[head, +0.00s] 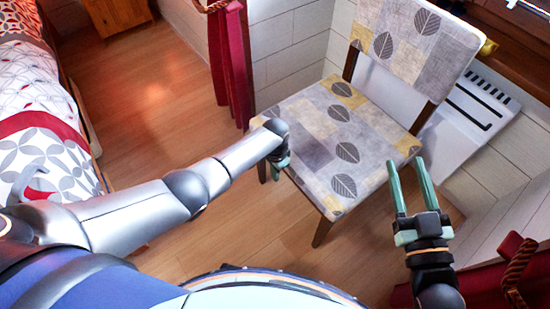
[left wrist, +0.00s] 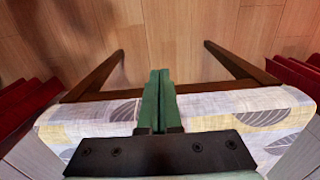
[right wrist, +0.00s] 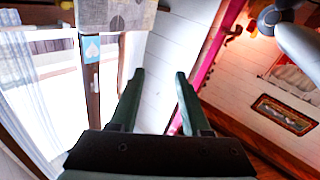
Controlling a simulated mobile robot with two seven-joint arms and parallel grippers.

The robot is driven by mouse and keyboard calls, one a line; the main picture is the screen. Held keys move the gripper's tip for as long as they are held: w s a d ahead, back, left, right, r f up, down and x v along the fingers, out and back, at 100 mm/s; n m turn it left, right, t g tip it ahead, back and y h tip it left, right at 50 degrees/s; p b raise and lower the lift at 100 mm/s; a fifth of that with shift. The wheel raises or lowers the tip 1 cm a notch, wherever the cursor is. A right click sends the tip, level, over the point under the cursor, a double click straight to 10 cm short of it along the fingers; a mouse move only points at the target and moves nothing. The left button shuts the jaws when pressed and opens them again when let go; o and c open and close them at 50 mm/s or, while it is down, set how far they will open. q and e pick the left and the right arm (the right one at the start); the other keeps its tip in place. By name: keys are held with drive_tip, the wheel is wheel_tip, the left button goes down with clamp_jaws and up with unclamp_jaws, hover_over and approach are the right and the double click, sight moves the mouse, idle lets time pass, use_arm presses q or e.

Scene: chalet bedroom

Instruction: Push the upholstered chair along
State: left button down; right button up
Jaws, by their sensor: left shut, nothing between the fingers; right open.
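The upholstered chair (head: 345,130) has a leaf-patterned patchwork seat and backrest and dark wooden legs. It stands upright on the floor at the upper right in the head view. My left gripper (head: 281,161) is shut and empty at the left edge of the seat; contact is unclear. In the left wrist view, its shut fingers (left wrist: 160,73) are over the seat edge (left wrist: 230,108), with two chair legs beyond. My right gripper (head: 407,163) is open and empty by the seat's right corner, below the backrest. Patterned chair fabric (right wrist: 115,14) shows at the top of the right wrist view.
A white radiator (head: 468,118) is on the wall behind the chair, below a wooden sill. Red curtains hang left of the chair (head: 231,70) and at lower right (head: 515,268). A bed (head: 40,125) lines the left side. Wooden floor (head: 155,100) is clear between bed and chair.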

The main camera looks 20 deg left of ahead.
use_arm(q)
wheel_tip(320, 180, up, 7)
drive_tip(key=p, duration=0.4)
use_arm(e)
drive_tip(key=s+f+m+g+h, duration=0.1)
drive_tip(key=s+f+g, duration=0.3)
drive_tip(key=f, duration=0.5)
drive_tip(key=s+f+m+g+h, duration=0.1)
drive_tip(key=s+f+g, duration=0.3)
drive_tip(key=f, duration=0.5)
drive_tip(key=shift+m+g, duration=0.3)
drive_tip(key=shift+g, duration=0.2)
use_arm(q)
drive_tip(key=shift+s, duration=0.1)
use_arm(e)
drive_tip(key=shift+s+f, duration=0.1)
drive_tip(key=shift+f, duration=0.05)
